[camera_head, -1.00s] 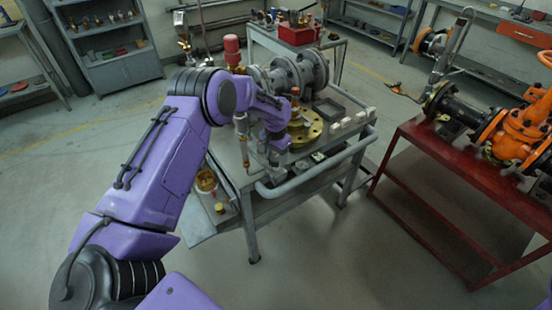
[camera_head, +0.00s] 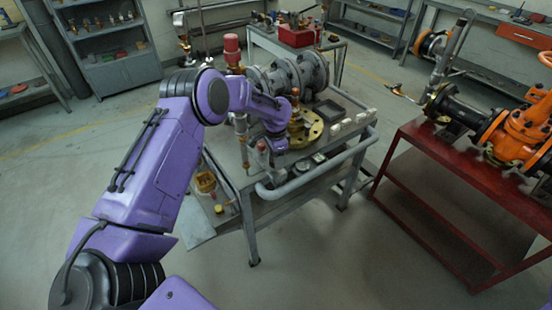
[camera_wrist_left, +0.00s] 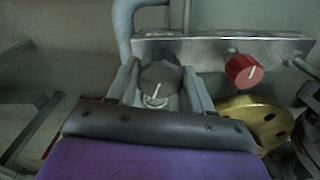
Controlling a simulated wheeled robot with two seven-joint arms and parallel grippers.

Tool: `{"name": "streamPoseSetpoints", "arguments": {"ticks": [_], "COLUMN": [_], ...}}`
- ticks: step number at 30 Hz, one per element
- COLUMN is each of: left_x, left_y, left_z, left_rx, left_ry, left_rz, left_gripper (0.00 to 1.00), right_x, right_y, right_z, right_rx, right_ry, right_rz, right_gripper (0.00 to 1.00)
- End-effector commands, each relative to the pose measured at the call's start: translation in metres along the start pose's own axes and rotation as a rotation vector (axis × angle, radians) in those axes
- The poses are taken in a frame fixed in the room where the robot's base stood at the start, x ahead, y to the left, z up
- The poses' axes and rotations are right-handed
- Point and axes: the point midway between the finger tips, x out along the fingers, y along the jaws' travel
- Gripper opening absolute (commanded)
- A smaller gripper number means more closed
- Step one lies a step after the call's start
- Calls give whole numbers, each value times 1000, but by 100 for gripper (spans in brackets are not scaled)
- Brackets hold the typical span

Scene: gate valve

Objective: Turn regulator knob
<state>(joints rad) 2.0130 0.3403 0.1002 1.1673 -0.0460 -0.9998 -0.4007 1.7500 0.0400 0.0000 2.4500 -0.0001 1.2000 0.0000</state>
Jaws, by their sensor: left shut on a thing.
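A round dark grey knob with a white pointer line (camera_wrist_left: 158,82) sits in front of a metal plate (camera_wrist_left: 215,48) in the left wrist view. My left gripper (camera_wrist_left: 160,76) has one finger on each side of this knob and is shut on it. A red knob with a white line (camera_wrist_left: 243,70) is on the plate to the right, apart from the fingers. In the head view my left wrist reaches the near side of the grey work table (camera_head: 310,183), and its fingertips are hidden or too small to make out. My right gripper is not in view.
A brass flange (camera_wrist_left: 258,122) lies right of the gripper. A large grey pipe valve (camera_head: 290,75) stands on the table, with a red-capped fitting (camera_head: 232,48) beside it. A red bench (camera_head: 440,160) with an orange valve (camera_head: 525,125) stands at right. Floor between them is clear.

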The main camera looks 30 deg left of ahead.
Motion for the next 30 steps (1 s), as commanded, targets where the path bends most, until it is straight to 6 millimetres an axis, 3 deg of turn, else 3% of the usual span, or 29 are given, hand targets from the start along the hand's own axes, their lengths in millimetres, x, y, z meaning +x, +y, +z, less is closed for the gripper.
{"name": "streamPoseSetpoints", "arguments": {"ticks": [11, 12, 13, 14, 23, 26, 30], "left_x": [-1, -1, -1, -1, -3, -15, -48], "left_y": [-1, -1, -1, -1, 0, -1, -1], "left_z": [0, 0, 0, 0, -1, -1, -1], "left_rx": [3, 2, 2, 3, 3, 3, 3], "left_ry": [1, 1, 1, 1, 1, 4, 5], "left_rz": [-2, -2, -2, -1, -1, -3, -4], "left_gripper": [20, 63, 73, 76, 76, 76, 76], "right_x": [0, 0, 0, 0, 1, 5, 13], "right_y": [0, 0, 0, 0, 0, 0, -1], "right_z": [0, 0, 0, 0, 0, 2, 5], "right_rx": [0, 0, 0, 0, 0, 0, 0], "right_ry": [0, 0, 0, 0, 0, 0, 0], "right_rz": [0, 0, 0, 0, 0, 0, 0], "right_gripper": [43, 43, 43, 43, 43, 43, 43]}}
